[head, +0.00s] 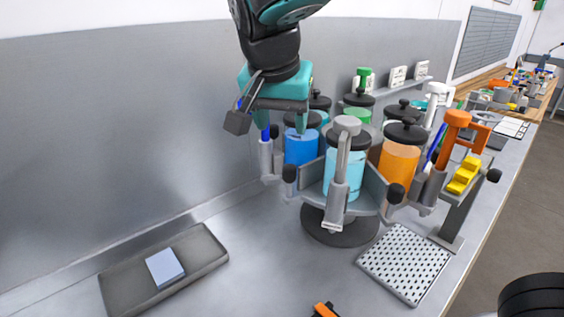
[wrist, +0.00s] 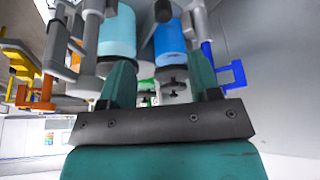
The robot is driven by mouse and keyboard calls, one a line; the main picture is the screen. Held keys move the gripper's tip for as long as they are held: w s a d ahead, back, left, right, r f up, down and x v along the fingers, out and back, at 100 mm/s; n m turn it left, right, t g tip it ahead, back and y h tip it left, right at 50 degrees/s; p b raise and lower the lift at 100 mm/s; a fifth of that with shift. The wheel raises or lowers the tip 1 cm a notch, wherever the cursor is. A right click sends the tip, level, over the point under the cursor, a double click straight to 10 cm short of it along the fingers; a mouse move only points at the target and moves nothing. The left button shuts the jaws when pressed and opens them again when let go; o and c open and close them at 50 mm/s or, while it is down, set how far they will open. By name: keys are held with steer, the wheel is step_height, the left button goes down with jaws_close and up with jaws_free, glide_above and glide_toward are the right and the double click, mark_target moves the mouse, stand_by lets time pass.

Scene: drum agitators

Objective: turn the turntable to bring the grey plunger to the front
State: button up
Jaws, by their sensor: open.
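The turntable (head: 340,228) is a dark round base carrying several jars in grey holders. The grey plunger (head: 340,178) stands at its near side, in front of a light blue jar (head: 329,172), with its grey handle at the top. A blue plunger (head: 266,155) is on the left, partly hidden by my gripper. An orange plunger (head: 455,122) is on the right, with white (head: 438,92) and green (head: 363,78) ones farther back. My gripper (head: 275,116) is open above the left side, near the blue jar (head: 300,148). In the wrist view my gripper (wrist: 162,82) has nothing between its fingers.
A grey tray (head: 115,290) with a light blue block (head: 165,266) lies at the front left. A perforated white plate (head: 405,262) and a stand with a yellow stepped piece (head: 464,176) are on the right. The bench at the front middle is mostly clear. A wall stands behind.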

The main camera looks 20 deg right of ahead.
mark_target(288, 170)
steer(key=p+x, duration=0.1)
steer(key=x, duration=0.5)
steer(key=p+x, duration=0.1)
steer(key=x, duration=0.4)
steer(key=w+p+x, duration=0.1)
steer(key=x, duration=0.5)
steer(key=shift+d+f, duration=0.15)
jaws_close()
